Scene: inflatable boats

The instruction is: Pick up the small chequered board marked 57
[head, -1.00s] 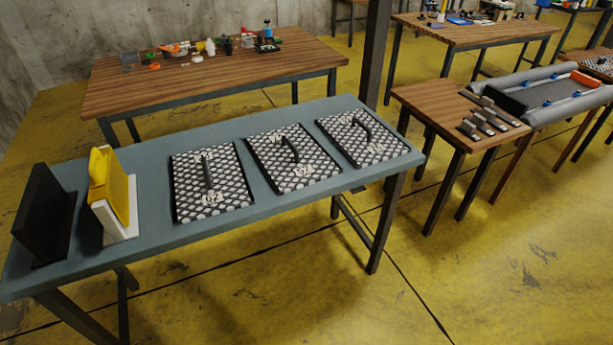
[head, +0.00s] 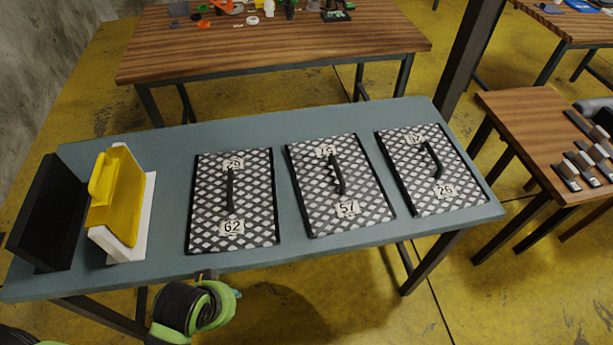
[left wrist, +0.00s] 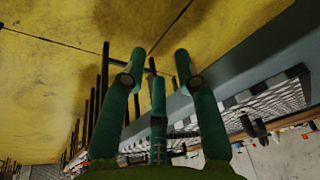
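The chequered board marked 57 (head: 335,195) lies flat in the middle of three similar black-and-white boards on the grey-blue table. It has a black curved handle, dark side edges and a second label near its far end. My left gripper (left wrist: 160,65) is open and empty in the left wrist view, its green fingers spread apart. Chequered board surfaces (left wrist: 265,102) show to its right there, but I cannot tell which is the 57. My right gripper is not in view.
The board marked 62 (head: 233,190) lies left of it and the board marked 26 (head: 435,165) right of it. A yellow piece on a white stand (head: 122,205) and a black upright piece (head: 45,215) stand at the table's left end. A dark post (head: 468,55) rises behind.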

